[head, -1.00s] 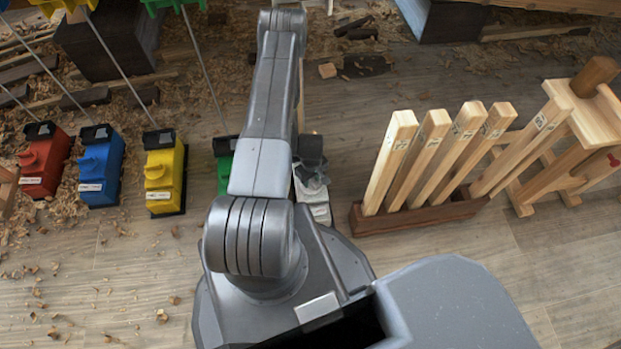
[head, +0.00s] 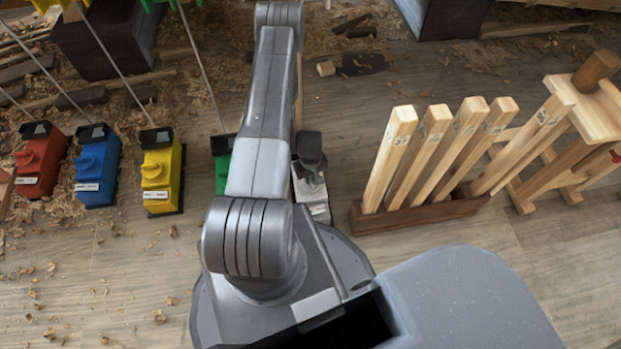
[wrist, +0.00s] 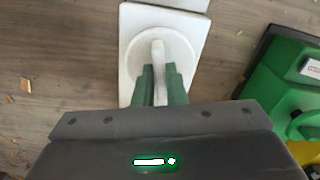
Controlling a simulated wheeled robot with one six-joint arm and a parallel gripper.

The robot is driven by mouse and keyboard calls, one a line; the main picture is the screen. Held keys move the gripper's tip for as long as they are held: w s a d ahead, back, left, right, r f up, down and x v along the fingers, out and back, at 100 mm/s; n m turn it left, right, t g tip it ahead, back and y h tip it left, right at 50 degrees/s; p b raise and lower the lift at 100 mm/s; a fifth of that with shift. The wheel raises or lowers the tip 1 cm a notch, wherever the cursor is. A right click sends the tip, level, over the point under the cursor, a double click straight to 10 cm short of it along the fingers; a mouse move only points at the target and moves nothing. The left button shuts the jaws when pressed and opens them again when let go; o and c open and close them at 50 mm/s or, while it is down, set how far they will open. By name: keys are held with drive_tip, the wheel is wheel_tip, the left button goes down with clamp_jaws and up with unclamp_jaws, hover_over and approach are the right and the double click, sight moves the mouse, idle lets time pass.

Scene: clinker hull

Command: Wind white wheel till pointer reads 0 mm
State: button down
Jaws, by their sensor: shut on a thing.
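The white wheel (wrist: 137,47) is a round white disc on top of a white box (wrist: 189,28), with a raised bar across its middle. In the wrist view my gripper (wrist: 160,76) has its green fingers on both sides of that bar and is shut on it. In the head view the white box (head: 318,207) shows only in part beside my arm, and my gripper (head: 311,165) is above it, largely hidden. No pointer or scale reading can be made out in either view.
A green box (head: 222,170) stands close by, with yellow (head: 163,180), blue (head: 97,172) and red (head: 40,160) boxes further left. A dark rack (head: 418,212) of several wooden sticks stands to the right. Shavings litter the floor at left.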

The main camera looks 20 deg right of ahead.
drive_tip(key=m+b, duration=0.3)
drive_tip(key=m, duration=0.2)
drive_tip(key=shift+f+m, duration=0.15)
drive_tip(key=shift+m, duration=0.15)
drive_tip(key=m+b, duration=0.2)
drive_tip(key=m, duration=0.2)
drive_tip(key=shift+m, duration=0.3)
drive_tip(key=c, duration=1.5)
unclamp_jaws()
drive_tip(key=shift+r, duration=0.25)
wheel_tip(320, 180, up, 14)
drive_tip(key=p, duration=0.4)
drive_tip(key=shift+f, duration=0.2)
